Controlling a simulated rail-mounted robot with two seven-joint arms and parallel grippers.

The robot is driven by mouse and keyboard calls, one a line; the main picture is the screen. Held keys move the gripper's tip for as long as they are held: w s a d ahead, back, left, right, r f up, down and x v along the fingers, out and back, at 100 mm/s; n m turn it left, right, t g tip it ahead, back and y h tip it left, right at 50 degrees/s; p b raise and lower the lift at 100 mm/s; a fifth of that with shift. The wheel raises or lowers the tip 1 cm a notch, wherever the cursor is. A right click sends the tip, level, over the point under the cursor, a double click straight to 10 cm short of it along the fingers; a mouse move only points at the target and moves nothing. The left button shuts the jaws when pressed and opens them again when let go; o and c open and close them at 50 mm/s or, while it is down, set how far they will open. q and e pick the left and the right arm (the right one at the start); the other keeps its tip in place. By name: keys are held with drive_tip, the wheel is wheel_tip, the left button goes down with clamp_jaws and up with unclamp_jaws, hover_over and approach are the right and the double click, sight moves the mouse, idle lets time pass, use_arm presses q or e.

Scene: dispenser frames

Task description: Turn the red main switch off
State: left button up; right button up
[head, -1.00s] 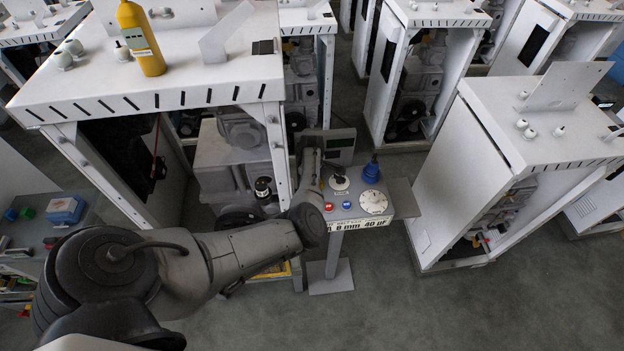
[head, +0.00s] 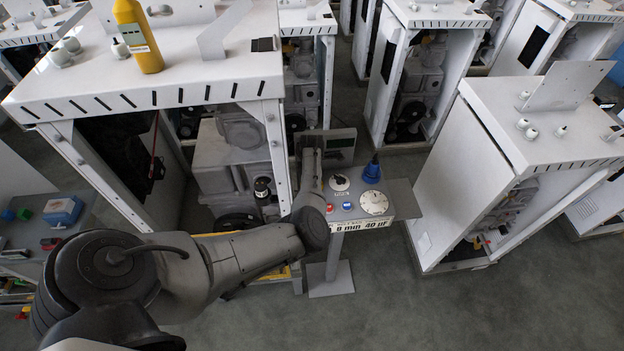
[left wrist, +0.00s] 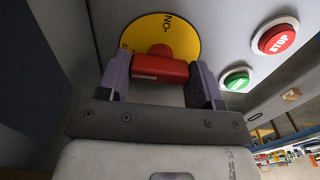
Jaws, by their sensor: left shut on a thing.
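The red main switch (left wrist: 158,67) shows in the left wrist view as a red handle on a round yellow plate (left wrist: 186,36) on a grey panel. ON lettering on the plate appears upside down near its top edge. My left gripper (left wrist: 160,86) has one finger on each side of the handle and is shut on it. The handle lies roughly crosswise in this picture, slightly tilted. In the head view my left arm reaches to the open cabinet beside the pedestal, and its gripper and the switch are hidden. My right gripper is in neither view.
A red STOP button (left wrist: 274,39) and a green button (left wrist: 237,79) sit right of the switch. In the head view a pedestal panel (head: 400,190) with dials and buttons stands close beside my arm. A yellow bottle (head: 137,40) stands on the white cabinet. Floor is free at the lower right.

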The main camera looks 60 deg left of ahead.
use_arm(q)
drive_tip(key=shift+r, duration=0.1)
idle(0.3)
drive_tip(key=o, duration=0.9)
drive_tip(key=shift+r, duration=0.4)
wheel_tip(320, 180, up, 13)
drive_tip(key=shift+f+b, duration=0.1)
drive_tip(key=shift+b, duration=0.5)
